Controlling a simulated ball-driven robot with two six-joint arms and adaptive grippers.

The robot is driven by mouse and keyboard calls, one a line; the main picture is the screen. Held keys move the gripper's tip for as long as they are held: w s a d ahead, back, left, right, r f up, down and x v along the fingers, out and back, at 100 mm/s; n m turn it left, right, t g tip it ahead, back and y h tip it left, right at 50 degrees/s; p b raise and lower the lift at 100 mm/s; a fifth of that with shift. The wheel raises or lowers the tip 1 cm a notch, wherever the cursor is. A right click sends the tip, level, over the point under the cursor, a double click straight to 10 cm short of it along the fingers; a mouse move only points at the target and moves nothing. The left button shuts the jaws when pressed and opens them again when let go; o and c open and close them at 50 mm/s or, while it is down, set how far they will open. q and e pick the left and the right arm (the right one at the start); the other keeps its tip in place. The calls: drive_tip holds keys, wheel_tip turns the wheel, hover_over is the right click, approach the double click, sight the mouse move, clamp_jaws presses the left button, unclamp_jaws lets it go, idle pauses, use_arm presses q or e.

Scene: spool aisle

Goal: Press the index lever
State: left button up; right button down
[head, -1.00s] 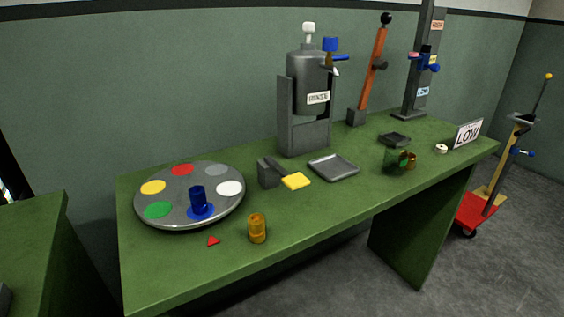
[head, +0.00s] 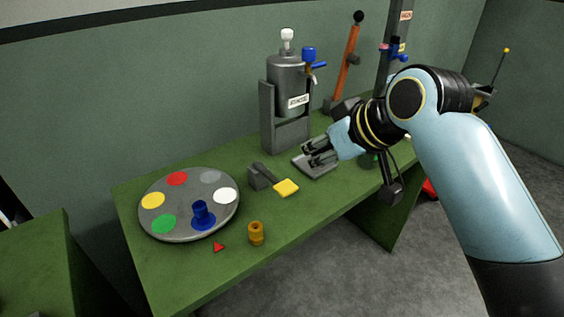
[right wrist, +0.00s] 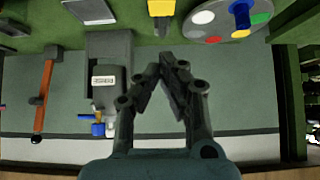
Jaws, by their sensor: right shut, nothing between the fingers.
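The index lever appears to be the yellow paddle (head: 286,187) on a grey block (head: 260,177), near the middle of the green table. The paddle also shows at the top edge of the right wrist view (right wrist: 161,8). Just left of it is a round grey disc (head: 187,232) with coloured spots and a blue spool (head: 203,214) on its blue spot. My right gripper (head: 307,153) is shut and empty, above and to the right of the paddle and apart from it. Its fingertips meet in the right wrist view (right wrist: 172,60). My left gripper is out of view.
A grey tank (head: 287,85) in a stand rises behind the lever. A grey tray (head: 300,165) is partly hidden by my right gripper. An amber spool (head: 256,234) and a red triangle (head: 218,247) are near the front edge. My right arm covers the table's right part.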

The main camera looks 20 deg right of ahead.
drive_tip(key=shift+w+r, duration=0.3)
drive_tip(key=shift+r, duration=0.25)
hover_over(290, 187)
wheel_tip(290, 187, down, 7)
drive_tip(key=shift+d+r, duration=0.1)
wheel_tip(290, 187, down, 4)
drive_tip(key=shift+w+r, duration=0.1)
drive_tip(key=shift+r, duration=0.15)
drive_tip(key=shift+f, duration=0.45)
